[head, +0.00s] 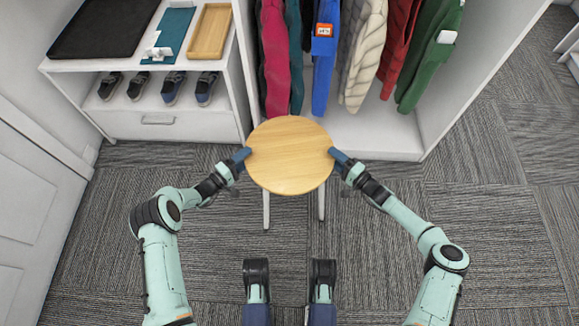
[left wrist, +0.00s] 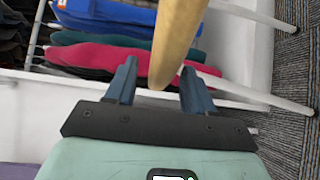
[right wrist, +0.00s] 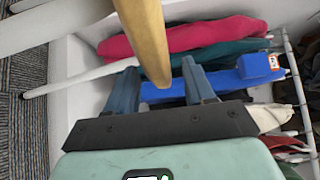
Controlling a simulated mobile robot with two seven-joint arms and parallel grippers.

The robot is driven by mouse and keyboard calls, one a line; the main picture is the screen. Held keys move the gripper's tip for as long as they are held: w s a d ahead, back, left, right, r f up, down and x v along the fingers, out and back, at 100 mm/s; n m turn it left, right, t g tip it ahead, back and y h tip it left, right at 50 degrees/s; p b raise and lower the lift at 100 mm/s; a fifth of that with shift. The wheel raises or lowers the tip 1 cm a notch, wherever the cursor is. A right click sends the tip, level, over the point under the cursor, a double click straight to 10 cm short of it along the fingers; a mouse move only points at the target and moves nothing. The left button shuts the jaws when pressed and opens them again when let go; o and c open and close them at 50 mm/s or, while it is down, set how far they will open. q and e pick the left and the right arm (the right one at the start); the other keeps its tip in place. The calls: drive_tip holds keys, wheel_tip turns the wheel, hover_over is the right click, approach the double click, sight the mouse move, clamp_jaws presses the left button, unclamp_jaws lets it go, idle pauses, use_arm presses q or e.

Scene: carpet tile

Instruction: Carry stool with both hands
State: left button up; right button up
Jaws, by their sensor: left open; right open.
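The stool (head: 290,155) has a round light-wood seat and pale legs, and stands upright on the carpet in front of the open wardrobe. My left gripper (head: 244,153) is at the seat's left edge. In the left wrist view, its open fingers (left wrist: 157,85) have the seat rim (left wrist: 178,40) between them, with gaps to the side. My right gripper (head: 336,154) is at the seat's right edge. In the right wrist view, its open fingers (right wrist: 162,85) stand either side of the seat rim (right wrist: 146,40). The stool's rear legs are hidden under the seat.
Hanging clothes (head: 365,50) fill the white wardrobe (head: 375,135) just behind the stool. A white shelf unit (head: 115,122) with shoes (head: 173,88) and trays (head: 209,32) stands at the left. The carpet (head: 490,220) at the right is clear.

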use_arm(q)
drive_tip(key=shift+x, duration=1.5)
use_arm(e)
drive_tip(key=shift+x, duration=1.5)
use_arm(q)
clamp_jaws()
use_arm(e)
clamp_jaws()
use_arm(q)
drive_tip(key=shift+w+r, duration=0.1)
drive_tip(key=shift+r, duration=0.15)
use_arm(e)
drive_tip(key=shift+r, duration=0.2)
